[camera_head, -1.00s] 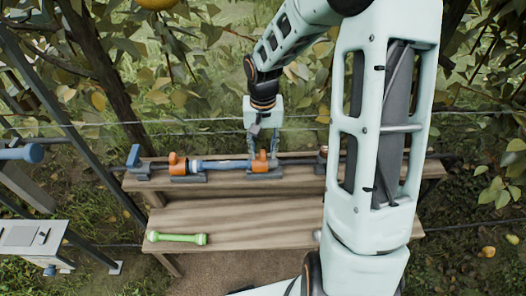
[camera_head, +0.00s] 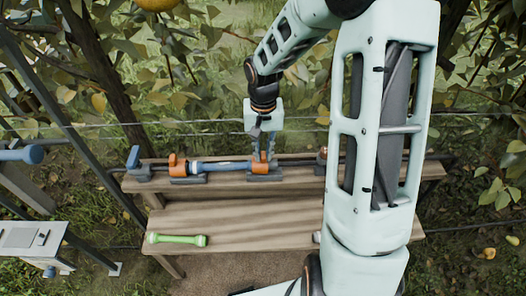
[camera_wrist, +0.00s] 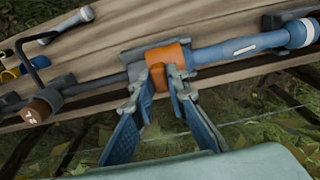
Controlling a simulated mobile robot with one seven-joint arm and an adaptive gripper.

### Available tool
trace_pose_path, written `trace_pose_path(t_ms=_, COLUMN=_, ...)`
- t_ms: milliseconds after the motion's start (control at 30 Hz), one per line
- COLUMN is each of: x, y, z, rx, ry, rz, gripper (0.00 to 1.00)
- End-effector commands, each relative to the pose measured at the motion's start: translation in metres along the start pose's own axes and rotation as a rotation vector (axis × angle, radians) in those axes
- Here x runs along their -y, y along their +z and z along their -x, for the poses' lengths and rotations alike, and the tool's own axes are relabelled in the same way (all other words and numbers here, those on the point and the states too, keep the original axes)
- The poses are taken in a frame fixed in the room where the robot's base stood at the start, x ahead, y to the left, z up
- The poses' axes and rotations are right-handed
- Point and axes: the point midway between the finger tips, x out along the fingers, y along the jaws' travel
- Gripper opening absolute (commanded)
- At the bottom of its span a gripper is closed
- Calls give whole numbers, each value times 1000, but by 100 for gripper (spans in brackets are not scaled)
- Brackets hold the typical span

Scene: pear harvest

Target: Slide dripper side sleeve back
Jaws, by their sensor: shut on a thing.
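The right orange sleeve (camera_head: 259,161) sits on a grey holder (camera_head: 264,176) on the bench's upper shelf, at the end of a blue tube (camera_head: 220,165). In the wrist view the orange sleeve (camera_wrist: 168,55) is in the upper middle, and the blue tube (camera_wrist: 240,46), with white marks, runs to the right. My gripper (camera_head: 265,152) reaches down from behind the bench. In the wrist view its fingertips (camera_wrist: 162,80) are shut on the orange sleeve at its near side, partly hiding it. A dark pipe (camera_wrist: 96,84) runs left from the sleeve.
Another orange sleeve (camera_head: 176,164) and a blue clamp (camera_head: 137,162) stand at the left of the upper shelf (camera_head: 300,173). A green tool (camera_head: 177,239) lies on the lower shelf. A brown-ended piece (camera_wrist: 40,108) is on the pipe. A wire crosses behind the bench.

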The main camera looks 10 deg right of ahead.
Motion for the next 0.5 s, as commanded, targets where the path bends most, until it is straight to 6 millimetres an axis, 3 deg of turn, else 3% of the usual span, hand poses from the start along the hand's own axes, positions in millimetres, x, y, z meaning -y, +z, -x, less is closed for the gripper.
trace_pose_path(t_ms=233, x=-37, y=-1, z=2, rx=-1, ry=2, rz=-5, gripper=0)
trace_pose_path(t_ms=500, x=-42, y=-1, z=0, rx=-1, ry=4, rz=-2, gripper=0)
